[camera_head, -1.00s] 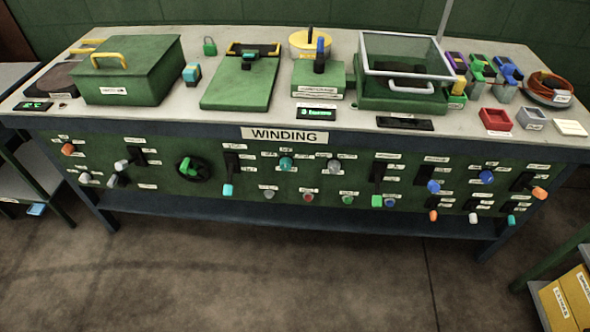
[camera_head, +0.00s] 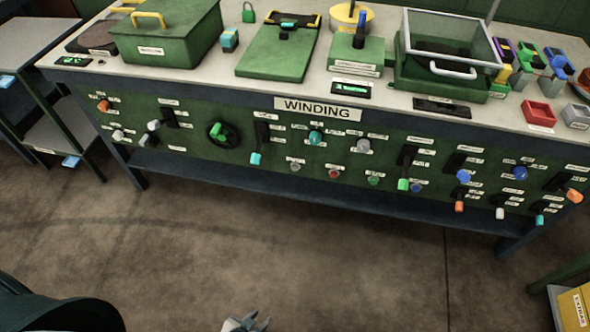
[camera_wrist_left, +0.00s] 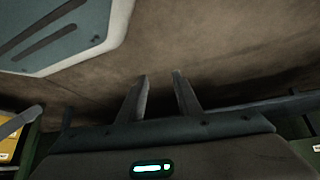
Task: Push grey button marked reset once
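The bench's green front panel carries a small round grey button (camera_head: 295,167) in its lower row, left of a red button (camera_head: 334,174) and a green button (camera_head: 373,180). A larger grey knob or button (camera_head: 363,145) is in the row above. The labels are too small to read, so I cannot tell which is marked reset. My left gripper (camera_head: 257,322) shows at the bottom edge of the head view, well below and apart from the panel. In the left wrist view its two fingers (camera_wrist_left: 161,96) are apart with nothing between them. My right gripper is not in view.
The panel also holds a teal knob (camera_head: 316,137), a black dial with a green handle (camera_head: 219,134) and several levers. A low shelf (camera_head: 230,180) runs beneath the panel. A yellow box (camera_head: 574,306) is at the lower right. The floor before the bench is clear.

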